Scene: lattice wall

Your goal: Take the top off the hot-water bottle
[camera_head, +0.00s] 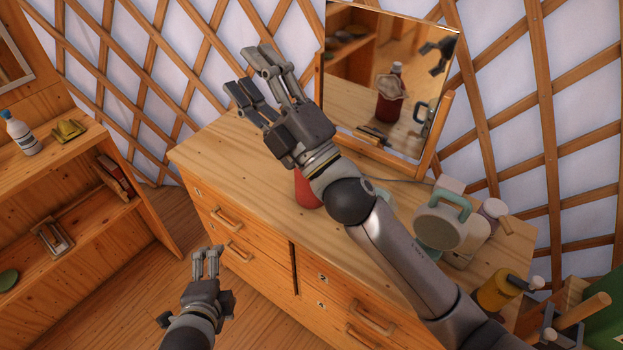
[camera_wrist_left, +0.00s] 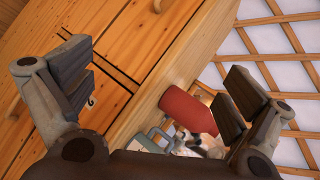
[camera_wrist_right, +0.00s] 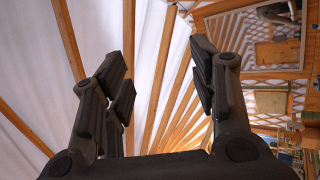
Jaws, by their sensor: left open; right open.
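The red hot-water bottle (camera_head: 306,190) stands on the dresser top, mostly hidden behind my right wrist in the head view. Its mirror reflection shows a cloth-like cover and a pale top with a dark band. In the left wrist view its red body (camera_wrist_left: 188,108) shows between my fingers but farther off; its top end is unclear. My left gripper (camera_head: 206,258) is open and empty, low in front of the dresser drawers. My right gripper (camera_head: 252,82) is open and empty, raised above the dresser near the mirror. In the right wrist view only wall and roof poles show between its fingers (camera_wrist_right: 160,75).
The dresser (camera_head: 225,150) has a clear left end. A mirror (camera_head: 440,85) stands at its back. A round item with a green handle (camera_head: 440,226) and a yellow container (camera_head: 495,291) occupy the right side. A shelf (camera_head: 90,150) stands left, holding a white bottle (camera_head: 22,135).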

